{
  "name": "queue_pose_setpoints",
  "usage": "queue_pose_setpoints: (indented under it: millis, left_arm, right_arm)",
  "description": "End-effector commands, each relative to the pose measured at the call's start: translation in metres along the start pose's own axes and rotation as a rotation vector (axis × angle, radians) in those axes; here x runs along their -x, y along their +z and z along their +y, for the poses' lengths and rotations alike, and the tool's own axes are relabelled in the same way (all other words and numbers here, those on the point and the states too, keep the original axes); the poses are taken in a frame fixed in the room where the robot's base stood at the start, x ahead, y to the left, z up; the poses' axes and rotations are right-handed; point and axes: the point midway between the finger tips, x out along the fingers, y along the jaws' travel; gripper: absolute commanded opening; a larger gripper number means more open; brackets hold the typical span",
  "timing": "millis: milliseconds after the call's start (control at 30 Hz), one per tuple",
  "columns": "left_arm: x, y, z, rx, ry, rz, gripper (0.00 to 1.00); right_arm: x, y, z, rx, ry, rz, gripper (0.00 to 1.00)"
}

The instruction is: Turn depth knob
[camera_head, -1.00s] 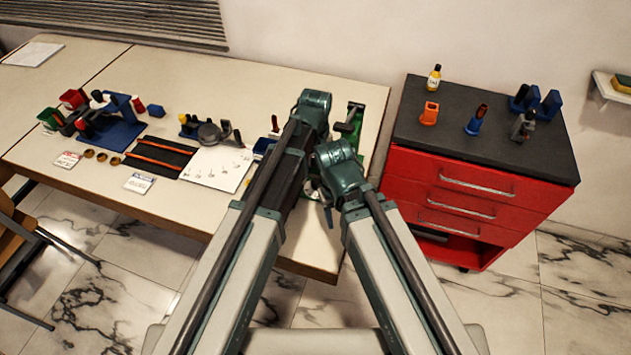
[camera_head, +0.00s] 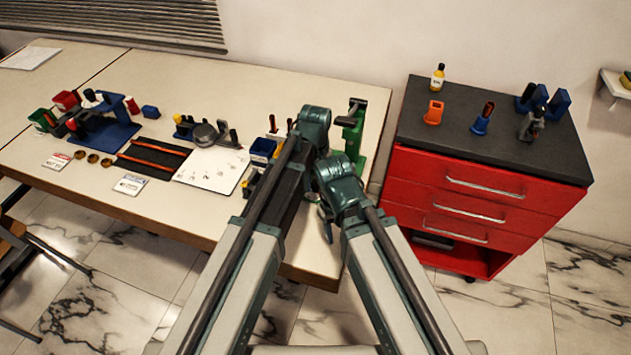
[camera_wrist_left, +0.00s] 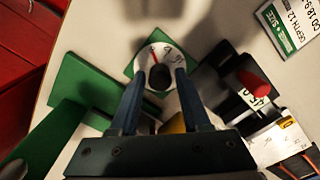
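In the left wrist view a round white dial (camera_wrist_left: 173,55) with black numerals and a red mark sits on a green square base. A black knob (camera_wrist_left: 159,77) stands at its middle. My left gripper (camera_wrist_left: 161,84) points at the dial. Its two blue-grey fingers are spread, one on each side of the knob, with a visible gap, and I see no clear contact. In the head view my arms hide the knob and most of the left gripper at the table's right end. I cannot make out my right gripper there.
A green stand (camera_head: 353,135) rises at the table's right end and a red cabinet (camera_head: 480,195) stands beyond it.

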Motion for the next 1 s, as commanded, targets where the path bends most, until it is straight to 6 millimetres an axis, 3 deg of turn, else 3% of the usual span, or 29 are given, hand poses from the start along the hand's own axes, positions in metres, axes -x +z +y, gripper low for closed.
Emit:
queue_pose_setpoints:
  millis: [33,233,633,1000]
  left_arm:
    - [0.0000,0.0000,0.0000,0.000,0.000,0.000,0.36]
    - [0.0000,0.0000,0.0000,0.000,0.000,0.000,0.00]
    - [-0.0001,0.0001,0.0000,-0.046,0.000,0.000,0.00]
    - [-0.0001,0.0001,0.0000,-0.309,0.000,0.000,0.00]
  right_arm:
    - [0.0000,0.0000,0.0000,0.000,0.000,0.000,0.50]
    - [0.0000,0.0000,0.0000,0.000,0.000,0.000,0.50]
    - [-0.0001,0.0000,0.0000,0.000,0.000,0.000,0.50]
    - [-0.0001,0.0000,0.0000,0.000,0.000,0.000,0.50]
